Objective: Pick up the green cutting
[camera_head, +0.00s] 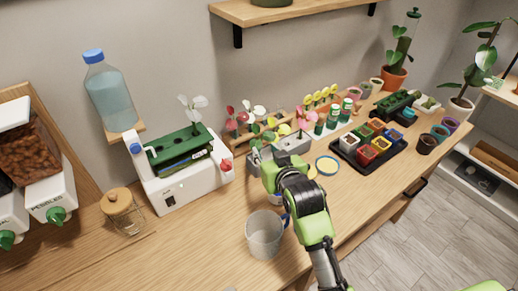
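Small leafy cuttings with pink, white and yellow tops stand in the middle of the table: pink ones (232,122), white ones (258,110) and yellow ones (320,95). Green and orange leaves (268,133) show just beyond my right gripper; I cannot tell for sure which one is the green cutting. My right gripper (268,160) reaches over the table beside grey troughs (293,140). Its fingertips are largely hidden by its own body, so its opening and any hold are unclear. My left gripper is not in view.
A white machine (186,180) with a bottle (108,90) and a lidded jar (122,208) are at left. A black tray (366,166) of coloured pots is at right. The front-left tabletop is clear.

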